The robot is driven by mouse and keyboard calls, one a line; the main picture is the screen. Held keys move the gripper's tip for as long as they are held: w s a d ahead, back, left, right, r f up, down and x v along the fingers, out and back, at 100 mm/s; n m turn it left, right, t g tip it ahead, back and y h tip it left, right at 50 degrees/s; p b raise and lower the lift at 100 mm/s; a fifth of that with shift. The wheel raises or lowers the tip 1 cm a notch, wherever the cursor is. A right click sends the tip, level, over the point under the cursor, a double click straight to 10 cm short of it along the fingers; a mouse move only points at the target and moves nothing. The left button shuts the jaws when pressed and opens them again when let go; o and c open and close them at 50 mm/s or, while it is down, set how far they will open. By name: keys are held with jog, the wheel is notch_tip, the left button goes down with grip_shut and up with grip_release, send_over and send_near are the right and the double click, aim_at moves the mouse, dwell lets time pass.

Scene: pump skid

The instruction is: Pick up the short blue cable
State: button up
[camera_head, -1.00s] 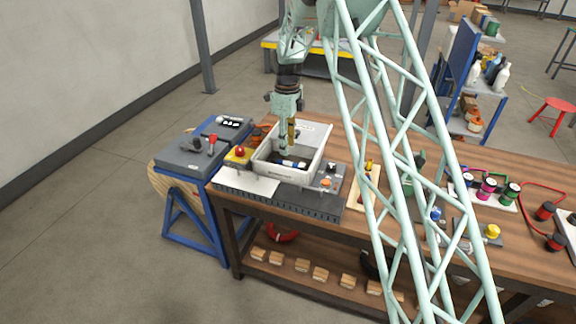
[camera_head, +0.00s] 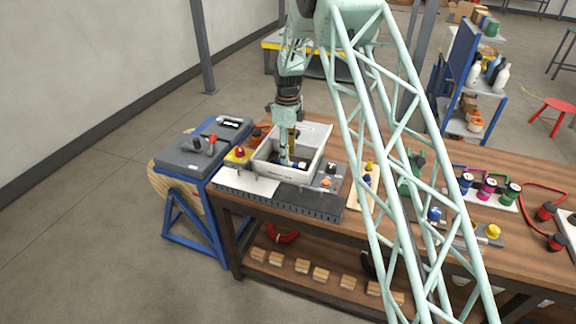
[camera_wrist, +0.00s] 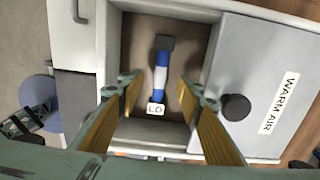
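The short blue cable (camera_wrist: 160,82) lies in an open grey-white box. In the wrist view it is blue with a white middle band, a dark end at the top and a white "LO" tag (camera_wrist: 155,109) at the bottom. The box (camera_head: 283,174) also shows in the wrist view (camera_wrist: 146,134). My gripper (camera_wrist: 160,84) is open, its yellow-lined fingers one on each side of the cable, with gaps. In the head view my gripper (camera_head: 285,160) reaches down into the box.
A grey lid-like panel marked "WARM AIR" (camera_wrist: 278,100) with a black knob (camera_wrist: 236,107) lies beside the box. A red knob on a yellow block (camera_head: 240,152) stands left of the box. An orange knob (camera_head: 326,183) is near its right front. The box walls stand close around my fingers.

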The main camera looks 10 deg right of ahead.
jog(key=shift+f, duration=1.65)
jog(key=c, duration=1)
